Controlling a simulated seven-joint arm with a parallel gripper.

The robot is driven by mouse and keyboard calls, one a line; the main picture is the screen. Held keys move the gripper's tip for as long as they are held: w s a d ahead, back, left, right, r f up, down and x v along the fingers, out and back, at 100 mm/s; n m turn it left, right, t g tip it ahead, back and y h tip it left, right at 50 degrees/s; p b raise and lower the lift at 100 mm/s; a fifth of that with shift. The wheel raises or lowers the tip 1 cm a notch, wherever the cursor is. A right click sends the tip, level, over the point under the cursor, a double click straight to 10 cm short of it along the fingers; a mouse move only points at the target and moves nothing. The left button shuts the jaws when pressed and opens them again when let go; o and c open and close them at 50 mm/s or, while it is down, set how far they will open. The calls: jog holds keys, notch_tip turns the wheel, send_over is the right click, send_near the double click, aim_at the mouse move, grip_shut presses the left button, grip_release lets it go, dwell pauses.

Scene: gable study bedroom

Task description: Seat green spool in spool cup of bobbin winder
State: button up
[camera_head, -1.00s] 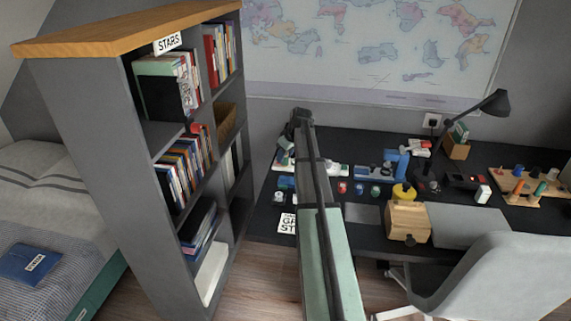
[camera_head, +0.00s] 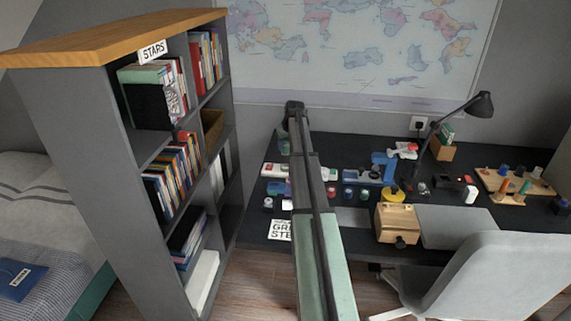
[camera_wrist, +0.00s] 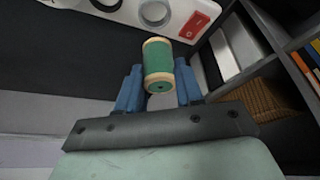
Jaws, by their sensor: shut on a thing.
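The green spool (camera_wrist: 158,66) has pale tan ends. In the wrist view my gripper (camera_wrist: 159,76) is shut on it, with one blue finger on each side. The spool stands out past the fingertips, one end toward the camera. The spool appears apart from the ring. In the head view my arm hides most of the gripper and the spool; a white and red base (camera_head: 270,170) shows beside the arm.
A tall grey bookshelf (camera_head: 90,150) stands left of the dark desk (camera_head: 350,146). A blue device (camera_head: 385,165), small coloured spools (camera_head: 348,193), a wooden box (camera_head: 397,222) and a peg board (camera_head: 490,182) lie to the right.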

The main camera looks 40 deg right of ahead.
jog(key=shift+f, duration=4)
jog(key=shift+f, duration=0.15)
jog(key=o, duration=1)
jog(key=v, duration=1.2)
